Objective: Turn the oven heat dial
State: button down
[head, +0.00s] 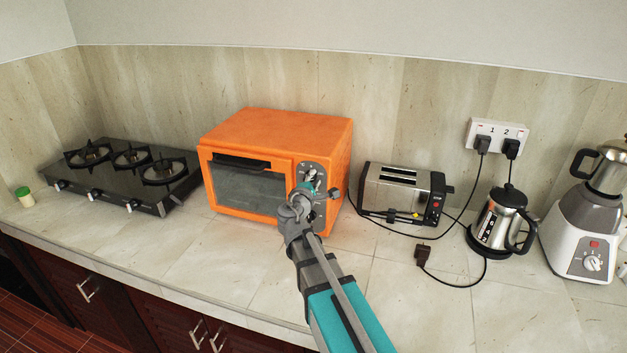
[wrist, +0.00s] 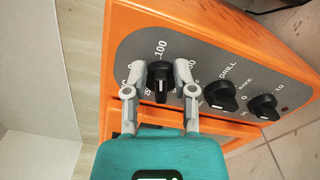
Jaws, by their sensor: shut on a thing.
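The orange oven (head: 275,130) stands on the counter, its glass door closed and its grey dial panel at the right of its front. In the wrist view, the black heat dial (wrist: 158,72), with numbers such as 100 around it, sits at the left end of the panel (wrist: 205,65). Its white mark points toward the bottom of the picture. My gripper (wrist: 159,78) is shut on this dial, one finger on each side. In the head view my gripper (head: 305,190) reaches the panel and hides part of it, including most of the dials.
Two more black dials, the grill dial (wrist: 221,95) and another dial (wrist: 263,106), sit right of the gripper. A toaster (head: 400,195), kettle (head: 497,222) and blender (head: 588,225) stand to the right; a gas hob (head: 120,175) is left. The front counter is mostly clear.

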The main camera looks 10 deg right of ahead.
jog(key=shift+w+a+m, duration=0.1)
jog(key=shift+w+m, duration=0.05)
jog(key=shift+m, duration=0.15)
jog(key=shift+c, duration=2)
grip_release()
jog(key=shift+w+f, duration=0.1)
jog(key=shift+s, duration=0.25)
jog(key=shift+s+a, duration=0.25)
jog(key=shift+s, duration=0.15)
jog(key=v, duration=1)
jog(key=shift+s+a, duration=0.25)
jog(key=shift+s, duration=0.05)
